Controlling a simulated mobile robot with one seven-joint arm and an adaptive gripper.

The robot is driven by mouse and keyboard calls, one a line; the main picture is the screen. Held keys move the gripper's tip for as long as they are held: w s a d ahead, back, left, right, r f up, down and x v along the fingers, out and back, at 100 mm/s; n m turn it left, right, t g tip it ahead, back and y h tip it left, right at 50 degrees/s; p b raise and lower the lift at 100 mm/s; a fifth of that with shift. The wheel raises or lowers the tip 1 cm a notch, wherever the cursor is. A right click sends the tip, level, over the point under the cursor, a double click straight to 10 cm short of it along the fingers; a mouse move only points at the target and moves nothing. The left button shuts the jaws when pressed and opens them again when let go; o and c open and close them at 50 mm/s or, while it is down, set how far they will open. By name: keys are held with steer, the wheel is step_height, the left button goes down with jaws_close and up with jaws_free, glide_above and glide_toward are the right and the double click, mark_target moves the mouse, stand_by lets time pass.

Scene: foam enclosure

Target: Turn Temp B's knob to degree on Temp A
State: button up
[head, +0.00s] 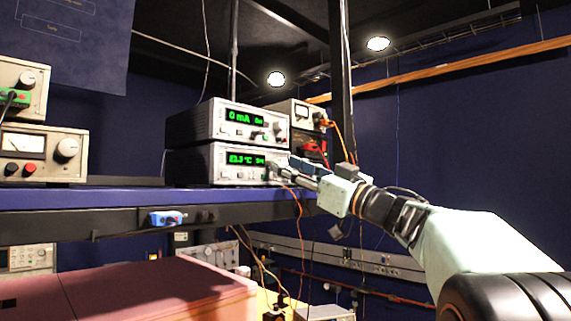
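Two grey instruments with green displays are stacked on the blue shelf in the head view. The upper unit (207,122) reads about "0 mA". The lower unit (203,165) reads about "23.3 °C". No Temp A or Temp B label is legible, so I cannot tell which unit is which. My gripper (284,171) is at the right end of the lower unit's front, by its knob area. The gripper covers most of that area, and the knob itself is largely hidden. I cannot tell whether the fingers touch or grip the knob.
The blue shelf (80,198) carries the units, with older metered instruments (42,154) at the left. A smaller meter box (302,113) with orange and red cables stands behind my gripper. A dark vertical post (341,80) rises close behind it. A reddish box (130,290) is below the shelf.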

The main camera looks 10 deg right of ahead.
jaws_close()
stand_by(0.3)
steer(key=n+g+y, duration=0.1)
steer(key=n, duration=0.2)
steer(key=n+g+y+p, duration=0.1)
steer(key=n+g, duration=0.1)
steer(key=n, duration=0.2)
steer(key=shift+w+d+r+n, duration=0.15)
steer(key=shift+n, duration=0.15)
steer(key=shift+d+n+g+p, duration=0.1)
steer(key=shift+n+g+p, duration=0.55)
steer(key=shift+n, duration=0.75)
steer(key=shift+n+g+p, duration=0.55)
steer(key=shift+n+g, duration=0.1)
steer(key=shift+n, duration=0.75)
jaws_free()
